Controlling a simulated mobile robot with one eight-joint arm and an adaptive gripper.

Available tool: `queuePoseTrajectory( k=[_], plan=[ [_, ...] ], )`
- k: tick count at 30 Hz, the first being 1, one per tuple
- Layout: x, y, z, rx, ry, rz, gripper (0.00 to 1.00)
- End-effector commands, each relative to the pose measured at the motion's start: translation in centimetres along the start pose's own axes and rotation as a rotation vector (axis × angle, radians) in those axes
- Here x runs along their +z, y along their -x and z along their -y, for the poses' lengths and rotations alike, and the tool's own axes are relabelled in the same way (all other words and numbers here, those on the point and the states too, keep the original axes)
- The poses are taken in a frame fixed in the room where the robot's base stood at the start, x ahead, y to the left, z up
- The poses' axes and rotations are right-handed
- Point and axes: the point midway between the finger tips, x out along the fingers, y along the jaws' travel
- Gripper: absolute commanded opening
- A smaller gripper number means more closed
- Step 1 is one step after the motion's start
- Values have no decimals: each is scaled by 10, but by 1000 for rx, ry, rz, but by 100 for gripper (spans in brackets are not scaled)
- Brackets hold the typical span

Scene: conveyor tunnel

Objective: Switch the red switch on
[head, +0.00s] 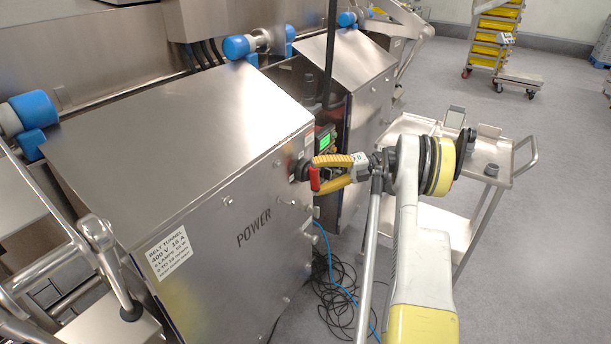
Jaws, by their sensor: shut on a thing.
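The red switch (314,179) is on the side of the steel cabinet marked POWER, near its right edge. Its red handle stands roughly upright in this view. My gripper (317,174) reaches in from the right, with one yellow finger above and one below. It is shut on the red switch's handle. The fingers partly hide the switch's mount, and any on or off marks cannot be read.
The steel cabinet (200,130) carries a white label. A second cabinet (375,105) stands behind it. A steel cart (490,165) is at the right of my arm. Black and blue cables (335,290) lie on the floor below. Open floor lies at the right.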

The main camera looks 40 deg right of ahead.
Motion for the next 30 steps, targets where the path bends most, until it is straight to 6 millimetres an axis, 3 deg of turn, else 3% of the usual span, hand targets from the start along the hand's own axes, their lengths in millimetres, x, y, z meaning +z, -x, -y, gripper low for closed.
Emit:
queuePoseTrajectory(
  k=[18, 19, 20, 30],
  plan=[
    [-7, 7, 1, 26, -25, 0, 45],
    [-7, 7, 1, 26, -25, 0, 95],
    [-7, 7, 1, 26, -25, 0, 100],
    [-6, 9, -8, 26, -25, 1, 100]
  ],
)
